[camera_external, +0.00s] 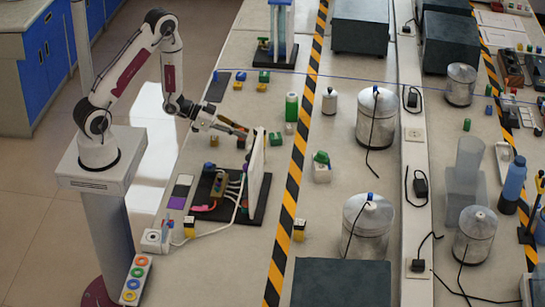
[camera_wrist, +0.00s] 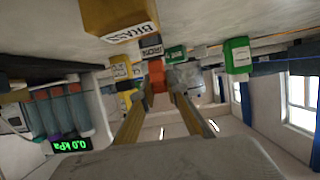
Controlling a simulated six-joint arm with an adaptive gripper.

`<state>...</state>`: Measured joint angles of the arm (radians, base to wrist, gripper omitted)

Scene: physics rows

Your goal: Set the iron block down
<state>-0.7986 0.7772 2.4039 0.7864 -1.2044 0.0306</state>
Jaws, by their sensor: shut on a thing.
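My gripper (camera_external: 246,131) reaches right from the arm, above the bench near the top of an upright white panel (camera_external: 256,165). In the wrist view, my gripper (camera_wrist: 163,92) has its two fingers converging on a small thing at the tips. A dark label reading IRON (camera_wrist: 151,47) shows beyond the tips.
A yellow block marked BRASS (camera_wrist: 118,18) and a green block (camera_wrist: 238,55) show in the wrist view.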

